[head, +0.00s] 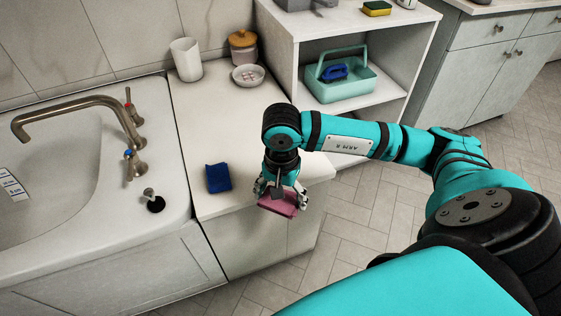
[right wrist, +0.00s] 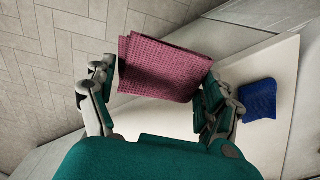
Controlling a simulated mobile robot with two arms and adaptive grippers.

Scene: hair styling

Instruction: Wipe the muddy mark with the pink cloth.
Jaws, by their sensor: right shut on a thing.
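The pink cloth (head: 279,202) is folded and held in my right gripper (head: 280,190), over the front right part of the white counter near its edge. In the right wrist view the cloth (right wrist: 163,68) sits between the two fingers of the gripper (right wrist: 158,80), which are shut on it. The cloth looks clear of the counter or very near it; I cannot tell if it touches. The muddy mark does not show in either view. My left gripper is not in view.
A blue cloth (head: 218,177) lies on the counter left of my gripper. A white cup (head: 186,60), a jar (head: 243,47) and a soap dish (head: 248,77) stand at the back. A basin with a tap (head: 80,104) is left. A shelf holds a teal caddy (head: 340,90).

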